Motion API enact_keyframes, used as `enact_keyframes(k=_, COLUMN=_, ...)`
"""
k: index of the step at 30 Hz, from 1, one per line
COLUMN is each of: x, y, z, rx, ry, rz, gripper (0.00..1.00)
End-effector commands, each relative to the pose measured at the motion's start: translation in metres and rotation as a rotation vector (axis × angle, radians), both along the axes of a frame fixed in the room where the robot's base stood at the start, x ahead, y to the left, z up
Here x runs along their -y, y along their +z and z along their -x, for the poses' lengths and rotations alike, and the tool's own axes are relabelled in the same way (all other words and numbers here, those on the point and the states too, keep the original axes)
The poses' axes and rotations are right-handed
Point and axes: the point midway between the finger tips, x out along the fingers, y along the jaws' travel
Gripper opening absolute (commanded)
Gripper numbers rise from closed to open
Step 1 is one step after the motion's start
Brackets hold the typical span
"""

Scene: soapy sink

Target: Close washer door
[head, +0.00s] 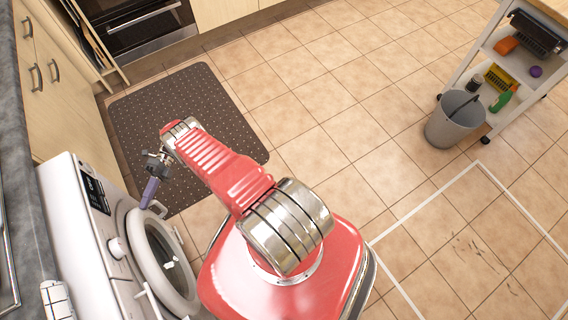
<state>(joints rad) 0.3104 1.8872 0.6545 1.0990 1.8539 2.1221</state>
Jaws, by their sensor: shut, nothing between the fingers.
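The white washer (90,220) stands at the left under the counter, with a dark display and a round knob on its front. Its round door (182,301), with a pale ring and dark glass, stands out from the front face. How wide the door is open is hard to tell from above. My gripper (149,196), with purple fingers, is shut and empty. It is in front of the washer, near the door's far edge in the picture. Whether it touches the door cannot be told.
A dark dotted mat (200,95) lies on the tiled floor beyond the washer. Cabinets (55,100) and an oven (138,25) line the back left. A grey bucket (452,120) stands by a shelf cart (480,65) at the upper right. The middle floor is clear.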

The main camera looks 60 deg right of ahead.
Motion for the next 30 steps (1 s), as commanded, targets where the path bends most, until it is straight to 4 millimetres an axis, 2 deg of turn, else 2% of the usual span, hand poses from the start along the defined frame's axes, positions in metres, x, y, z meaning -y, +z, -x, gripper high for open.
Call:
enact_keyframes(k=1, x=-0.029, y=0.004, z=-0.022, rx=0.029, ry=-0.054, rz=-0.018, gripper=0.00)
enact_keyframes(k=23, x=-0.037, y=0.005, z=-0.022, rx=0.031, ry=-0.042, rz=-0.019, gripper=0.00)
enact_keyframes(k=30, x=-0.035, y=0.013, z=-0.022, rx=0.030, ry=-0.037, rz=-0.017, gripper=0.00)
